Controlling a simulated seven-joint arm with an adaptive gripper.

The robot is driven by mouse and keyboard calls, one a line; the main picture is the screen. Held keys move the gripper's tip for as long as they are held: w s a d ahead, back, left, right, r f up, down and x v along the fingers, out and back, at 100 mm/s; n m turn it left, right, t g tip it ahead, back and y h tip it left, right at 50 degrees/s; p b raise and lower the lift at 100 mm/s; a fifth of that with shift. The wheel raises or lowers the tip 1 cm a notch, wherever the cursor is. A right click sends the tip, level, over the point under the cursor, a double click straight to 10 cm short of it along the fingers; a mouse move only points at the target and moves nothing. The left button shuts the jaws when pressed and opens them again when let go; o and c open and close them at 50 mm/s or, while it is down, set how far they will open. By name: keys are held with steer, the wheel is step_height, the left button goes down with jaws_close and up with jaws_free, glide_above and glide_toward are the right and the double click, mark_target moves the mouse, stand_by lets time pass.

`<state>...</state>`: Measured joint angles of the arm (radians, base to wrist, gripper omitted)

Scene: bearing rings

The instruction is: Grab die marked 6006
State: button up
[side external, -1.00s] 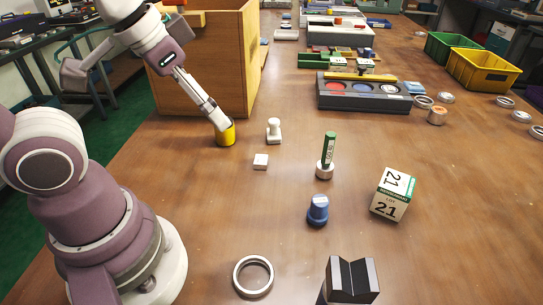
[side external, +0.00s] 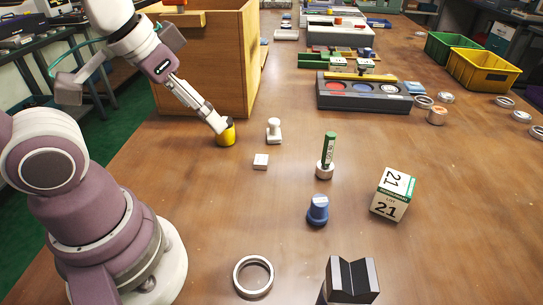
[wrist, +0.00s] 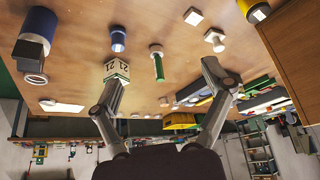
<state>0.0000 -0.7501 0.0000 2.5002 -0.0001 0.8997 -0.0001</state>
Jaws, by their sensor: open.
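No marking 6006 is readable in either view, so I cannot tell which thing is that die. My gripper (side external: 218,126) is in front of or just above a short yellow cylinder (side external: 227,137); contact cannot be told. In the wrist view its two fingers (wrist: 165,88) are spread with nothing between them. A small white block (side external: 261,161) lies on the table to the right, its marking too small to read. A white knobbed piece (side external: 273,131), a blue knobbed piece (side external: 317,210) and a green-handled piece on a metal base (side external: 326,160) stand nearby.
A box marked 21 (side external: 392,194) stands at right. A metal ring (side external: 253,276) and a black V-block (side external: 352,279) are in front. A wooden cabinet (side external: 205,60) stands close behind my gripper. A grey tray (side external: 365,102) and yellow bin (side external: 484,70) are farther back. The right front is clear.

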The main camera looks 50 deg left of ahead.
steer(key=c, duration=0.3)
steer(key=m+g, duration=0.6)
steer(key=m, duration=1)
glide_above(321, 201)
steer(key=f, duration=0.8)
steer(key=shift+a+f, duration=0.25)
steer(key=shift+f, duration=0.1)
steer(key=f, duration=1)
steer(key=shift+d+f, duration=0.2)
steer(key=shift+f, duration=0.1)
